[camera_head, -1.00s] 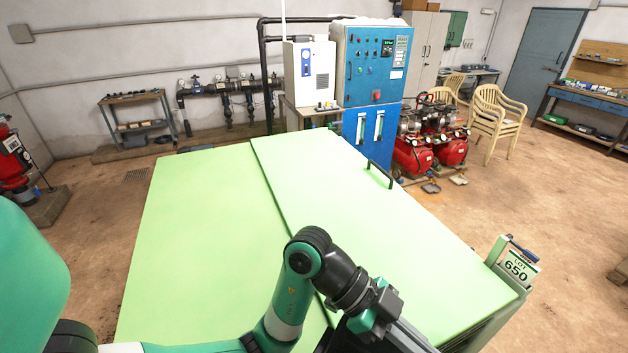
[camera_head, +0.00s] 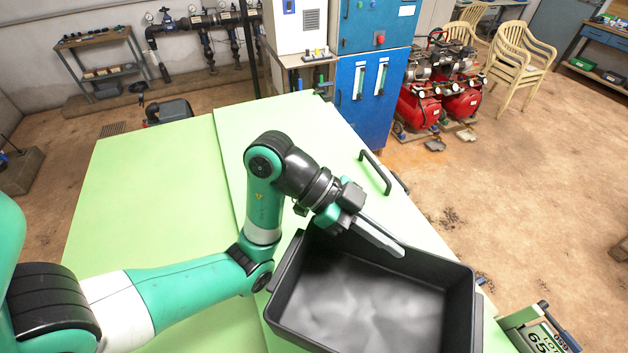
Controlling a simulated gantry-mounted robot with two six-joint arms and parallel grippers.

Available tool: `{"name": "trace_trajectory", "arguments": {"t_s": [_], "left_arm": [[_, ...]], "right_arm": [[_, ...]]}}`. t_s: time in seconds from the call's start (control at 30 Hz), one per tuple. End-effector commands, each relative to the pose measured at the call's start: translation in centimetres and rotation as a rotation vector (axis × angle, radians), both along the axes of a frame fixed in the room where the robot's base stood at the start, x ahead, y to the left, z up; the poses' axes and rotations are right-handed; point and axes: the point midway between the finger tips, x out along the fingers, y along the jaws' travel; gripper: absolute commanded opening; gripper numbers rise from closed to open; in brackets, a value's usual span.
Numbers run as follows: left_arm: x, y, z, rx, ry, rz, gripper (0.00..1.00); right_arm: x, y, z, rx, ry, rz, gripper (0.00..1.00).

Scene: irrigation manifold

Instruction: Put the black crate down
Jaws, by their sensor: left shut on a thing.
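The black crate (camera_head: 462,318) shows at the lower right of the head view. It is open-topped and looks empty, with a grey floor inside. It is over the right part of the light green cabinet top (camera_head: 150,190); I cannot tell whether it touches that top. My left gripper (camera_head: 378,236) reaches in from the left and is shut on the crate's far wall. Its fingers lie over the rim, and the exact grip is partly hidden by the gripper body. The crate's near edge runs close to the bottom of the picture. My right gripper is not in view.
A dark handle (camera_head: 375,172) stands up from the cabinet top beyond the crate. A blue control cabinet (camera_head: 372,85) and red compressors (camera_head: 440,105) stand behind. The top's left part is clear.

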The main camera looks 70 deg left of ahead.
Motion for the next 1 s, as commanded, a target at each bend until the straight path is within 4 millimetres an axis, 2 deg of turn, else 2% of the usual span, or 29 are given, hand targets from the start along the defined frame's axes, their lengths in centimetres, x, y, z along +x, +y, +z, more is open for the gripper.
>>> {"name": "trace_trajectory", "arguments": {"t_s": [0.27,0.37,0.57,0.63,0.7,0.83,1.0], "left_arm": [[0.3,0.4,-0.2,-0.002,0.001,0.002,0.00],[1.4,1.8,-1.1,-0.004,0.003,0.004,0.00],[4.8,6.1,-3.5,-0.005,0.003,0.004,0.00],[5.9,7.6,-4.5,-0.005,0.004,0.005,0.00],[6.7,8.6,-6.4,-0.004,0.004,0.003,0.00],[7.8,10.0,-8.5,-0.004,0.001,0.002,0.00],[8.4,10.7,-9.3,0.000,-0.003,0.001,0.00]], "right_arm": [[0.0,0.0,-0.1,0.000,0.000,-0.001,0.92],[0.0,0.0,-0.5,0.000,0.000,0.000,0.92],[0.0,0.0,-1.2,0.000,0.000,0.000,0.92],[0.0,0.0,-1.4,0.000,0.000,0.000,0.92],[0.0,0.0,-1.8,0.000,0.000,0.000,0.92],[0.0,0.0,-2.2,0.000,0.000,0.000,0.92],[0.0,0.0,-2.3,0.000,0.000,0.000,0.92]]}}
